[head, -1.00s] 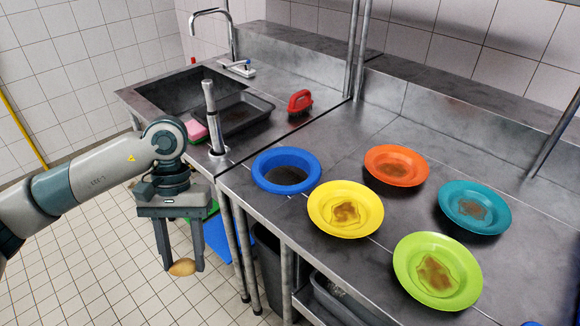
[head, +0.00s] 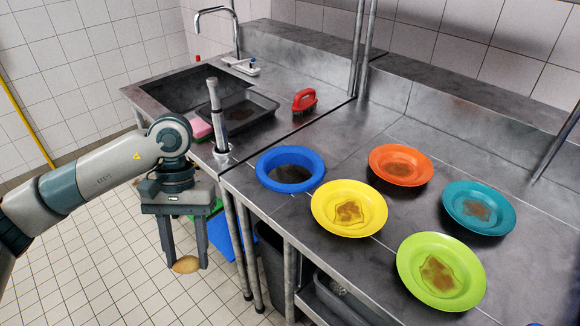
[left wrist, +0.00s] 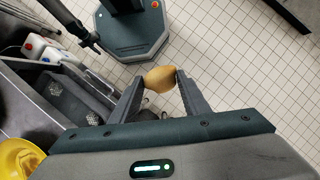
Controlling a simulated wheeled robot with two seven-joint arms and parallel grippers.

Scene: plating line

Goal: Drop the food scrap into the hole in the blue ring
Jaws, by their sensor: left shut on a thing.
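The food scrap (head: 186,264) is a small tan, rounded lump. My left gripper (head: 187,262) is shut on it, fingers pointing down, in front of the counter's left end and over the tiled floor. The left wrist view shows the scrap (left wrist: 160,79) pinched between the two fingertips. The blue ring (head: 263,178) lies on the steel counter, to the right of and above the gripper in the head view. Its dark hole (head: 290,174) looks empty. The scrap is well apart from the ring.
Yellow (head: 326,222), orange (head: 390,178), teal (head: 460,212) and lime (head: 436,290) plates with brown stains stand right of the ring. A steel post (head: 216,115), a black tray (head: 262,108) and a red brush (head: 304,101) are behind. The counter's front edge lies between gripper and ring.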

